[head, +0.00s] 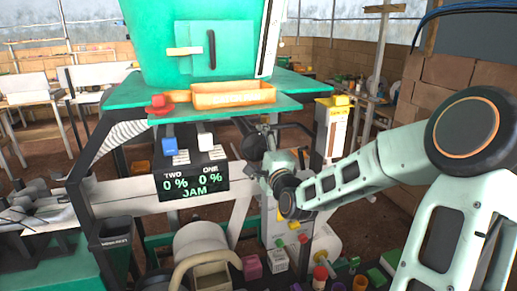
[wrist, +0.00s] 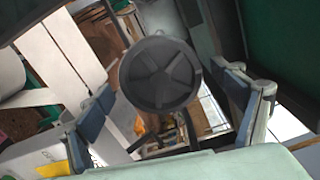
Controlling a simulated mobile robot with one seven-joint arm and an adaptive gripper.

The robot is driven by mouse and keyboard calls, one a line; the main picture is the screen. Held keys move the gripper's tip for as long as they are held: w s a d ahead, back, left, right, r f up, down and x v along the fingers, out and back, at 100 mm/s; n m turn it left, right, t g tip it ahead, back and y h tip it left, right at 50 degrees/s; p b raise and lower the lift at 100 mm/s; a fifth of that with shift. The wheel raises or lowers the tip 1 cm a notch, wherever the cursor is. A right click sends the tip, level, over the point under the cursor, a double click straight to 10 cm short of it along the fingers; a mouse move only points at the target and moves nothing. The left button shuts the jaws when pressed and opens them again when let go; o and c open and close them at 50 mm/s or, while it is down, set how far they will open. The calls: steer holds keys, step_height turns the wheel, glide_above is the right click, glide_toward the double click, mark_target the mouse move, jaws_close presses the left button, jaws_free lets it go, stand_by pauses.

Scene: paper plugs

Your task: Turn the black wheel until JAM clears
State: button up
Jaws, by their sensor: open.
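The black wheel (wrist: 160,73) is a round, spoked disc facing the camera in the wrist view. In the head view the black wheel (head: 253,147) is partly hidden behind my gripper (head: 264,168). In the wrist view my gripper (wrist: 163,84) is open, with one finger to each side of the wheel. I see a gap on both sides and cannot tell whether either finger touches it. A dark display (head: 195,184) reads TWO 0 %, ONE 0 % and JAM in green.
A green machine hopper (head: 205,70) stands above, with an orange tray (head: 233,95) on its green shelf. Several coloured items stand low at the front.

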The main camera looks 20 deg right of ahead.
mark_target(257, 148)
steer(key=shift+s+p, duration=0.9)
steer(key=shift+s, duration=1.1)
steer(key=shift+r+m+p, duration=0.2)
steer(key=shift+m+p, duration=0.4)
steer(key=shift+p, duration=0.2)
steer(key=shift+d+m+p, duration=0.1)
steer(key=shift+m+p, duration=0.8)
steer(key=shift+m, duration=0.3)
steer(key=m, duration=0.2)
steer(key=shift+f+m, duration=0.25)
steer(key=shift+m, duration=0.15)
steer(key=m, duration=0.5)
steer(key=shift+m, duration=0.3)
steer(key=shift+w, duration=0.2)
steer(key=shift+w, duration=1.85)
